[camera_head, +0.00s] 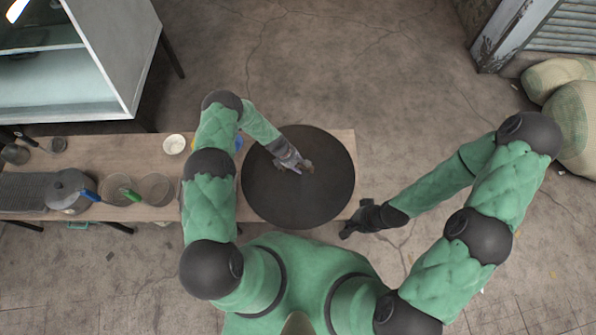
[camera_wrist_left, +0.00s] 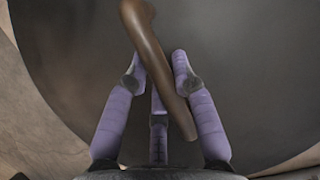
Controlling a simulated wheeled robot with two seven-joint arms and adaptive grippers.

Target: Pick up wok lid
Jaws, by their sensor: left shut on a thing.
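The wok lid (camera_head: 310,205) is a large, dark, round disc over the right end of the wooden table, with a brown handle (camera_head: 307,166) near its middle. My left gripper (camera_head: 296,164) is at that handle. In the left wrist view, the purple fingers of my left gripper (camera_wrist_left: 158,76) close around the brown handle (camera_wrist_left: 145,38), with the dark lid (camera_wrist_left: 235,60) behind it. I cannot tell whether the lid is raised. My right gripper (camera_head: 360,217) is dark and hangs right of the lid, apart from it; its fingers are too small to read.
The wooden table (camera_head: 150,152) runs left. On it are a small white bowl (camera_head: 174,144), a lidded pot (camera_head: 68,188), and two pans (camera_head: 117,188) (camera_head: 156,188) by blue and green handles. A cabinet (camera_head: 90,60) stands upper left; sacks (camera_head: 570,115) lie right. Floor beyond the table is clear.

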